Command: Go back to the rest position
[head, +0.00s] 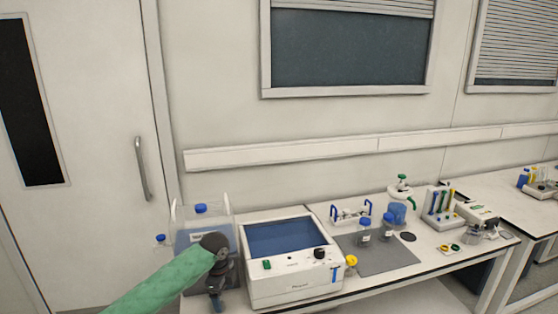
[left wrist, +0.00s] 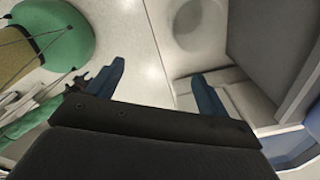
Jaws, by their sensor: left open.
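My left gripper (head: 216,300) hangs at the end of the green-sleeved left arm, in front of the left end of the bench in the head view. It points down, left of the white instrument (head: 292,287). In the left wrist view its two blue fingers (left wrist: 160,90) stand wide apart with nothing between them. My right gripper does not show in either view.
The bench also holds a grey mat (head: 385,262) with capped bottles, a small blue-handled rack (head: 350,213) and a tube rack (head: 440,210). A door (head: 90,120) is at left.

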